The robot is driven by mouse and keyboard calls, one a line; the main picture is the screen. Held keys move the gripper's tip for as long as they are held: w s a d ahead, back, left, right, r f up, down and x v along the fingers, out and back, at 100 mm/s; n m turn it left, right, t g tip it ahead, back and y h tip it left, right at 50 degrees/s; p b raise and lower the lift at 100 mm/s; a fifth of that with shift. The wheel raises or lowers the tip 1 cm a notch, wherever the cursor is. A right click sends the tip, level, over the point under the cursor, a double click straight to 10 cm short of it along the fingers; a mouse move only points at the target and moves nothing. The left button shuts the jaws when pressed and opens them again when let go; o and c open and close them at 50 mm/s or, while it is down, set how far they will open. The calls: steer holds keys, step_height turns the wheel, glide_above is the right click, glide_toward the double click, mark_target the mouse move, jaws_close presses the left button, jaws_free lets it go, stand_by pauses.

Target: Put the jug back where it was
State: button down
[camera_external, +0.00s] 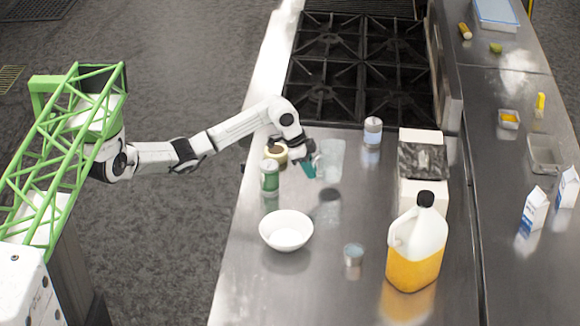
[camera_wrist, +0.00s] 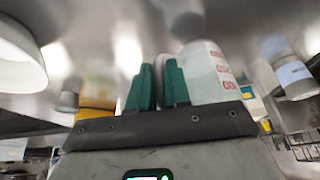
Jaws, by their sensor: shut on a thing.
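A clear glass jug (camera_external: 332,157) is held at my gripper (camera_external: 314,167), above the steel counter left of centre. A dark patch, apparently its shadow or reflection, lies on the counter below it. My gripper's green fingers show in the wrist view (camera_wrist: 158,88), close together around part of the jug.
A green can (camera_external: 269,178) and a tan-lidded jar (camera_external: 275,151) stand close left. A white bowl (camera_external: 286,231), small tin (camera_external: 353,254) and orange-filled bottle (camera_external: 414,250) stand in front. A can (camera_external: 372,131) and white box (camera_external: 423,190) stand right. The stove (camera_external: 355,65) is behind.

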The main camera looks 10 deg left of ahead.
steer(key=shift+w+f+p, duration=0.1)
steer(key=shift+f+p, duration=0.35)
steer(key=shift+f, duration=1.2)
steer(key=shift+f, duration=0.15)
steer(key=c, duration=1.1)
jaws_free()
steer(key=b+v, duration=0.1)
steer(key=v, duration=1.1)
steer(key=shift+b, duration=0.4)
